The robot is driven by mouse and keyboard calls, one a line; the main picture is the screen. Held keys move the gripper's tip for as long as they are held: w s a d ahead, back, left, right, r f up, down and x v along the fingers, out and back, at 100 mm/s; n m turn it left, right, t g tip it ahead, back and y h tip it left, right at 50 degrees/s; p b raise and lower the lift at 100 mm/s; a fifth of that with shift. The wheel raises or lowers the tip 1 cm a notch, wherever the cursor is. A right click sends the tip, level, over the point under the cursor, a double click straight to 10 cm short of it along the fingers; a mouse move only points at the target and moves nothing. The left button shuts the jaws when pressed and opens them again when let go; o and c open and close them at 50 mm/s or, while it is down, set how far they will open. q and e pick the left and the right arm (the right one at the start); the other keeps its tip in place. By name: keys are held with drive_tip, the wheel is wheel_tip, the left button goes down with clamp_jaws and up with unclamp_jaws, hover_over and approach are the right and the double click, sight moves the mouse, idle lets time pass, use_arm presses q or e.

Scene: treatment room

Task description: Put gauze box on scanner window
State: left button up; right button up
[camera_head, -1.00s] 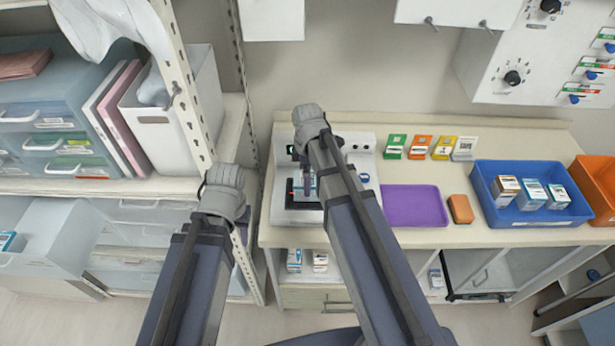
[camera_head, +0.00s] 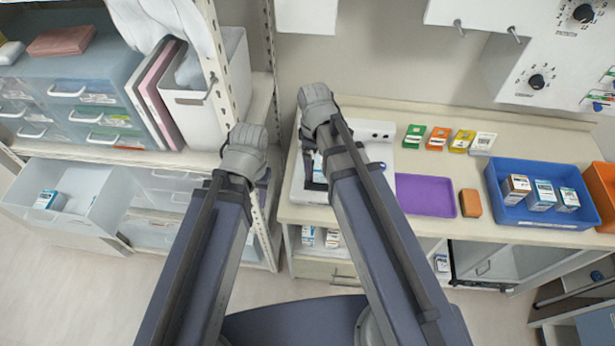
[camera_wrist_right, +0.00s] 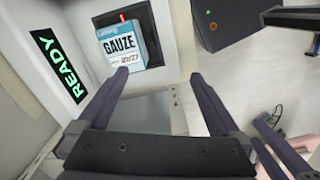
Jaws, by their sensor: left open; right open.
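The gauze box (camera_wrist_right: 122,47), blue and white, rests on the dark scanner window (camera_wrist_right: 104,22) in the right wrist view, with a small red light beside it. The white scanner (camera_head: 380,152) stands on the counter; its display (camera_wrist_right: 61,66) reads READY in green. My right gripper (camera_wrist_right: 158,80) is open and empty, its fingers apart from the box and pointing toward the scanner. In the head view my right arm hides most of the window and box. My left gripper (camera_head: 246,158) is left of the scanner, in front of the shelf rack, its fingers largely hidden.
A purple tray (camera_head: 425,195) and orange block (camera_head: 470,203) lie right of the scanner. A blue bin (camera_head: 510,217) holds several small boxes. An open drawer (camera_head: 90,205) at left holds a box (camera_head: 50,200). The rack post (camera_head: 222,75) stands close to my left arm.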

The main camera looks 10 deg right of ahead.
drive_tip(key=s+a+m, duration=0.5)
drive_tip(key=s+m, duration=0.2)
drive_tip(key=s, duration=0.2)
drive_tip(key=shift+s+a+h, duration=0.3)
drive_tip(key=shift+a+h, duration=0.1)
